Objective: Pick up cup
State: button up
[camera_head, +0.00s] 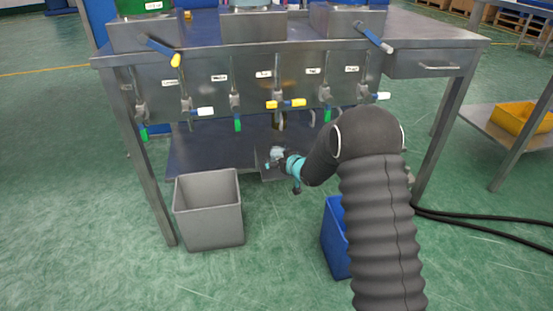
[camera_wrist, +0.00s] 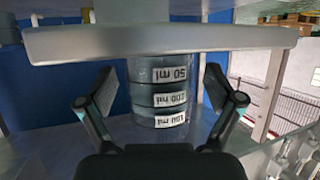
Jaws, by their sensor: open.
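In the wrist view a stack of greyish, partly see-through cups (camera_wrist: 158,94) stands between the fingers of my gripper (camera_wrist: 160,92). The labels read 50 ml, 100 ml and 100 ml and appear upside down. The fingers are spread, with a visible gap on both sides of the stack. In the head view my gripper (camera_head: 277,160) is small, below the middle taps of the metal bench, and its fingers are hard to make out. The cups cannot be clearly told apart there.
The metal bench (camera_head: 440,39) has several taps with coloured handles along its front. A grey bin (camera_head: 208,210) stands at left and a blue bin (camera_head: 336,240) near my arm. A pale horizontal bar (camera_wrist: 230,40) crosses close to the stack. A yellow tray (camera_head: 515,118) is at right.

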jog(key=shift+r, duration=0.1)
jog(key=c, duration=1.5)
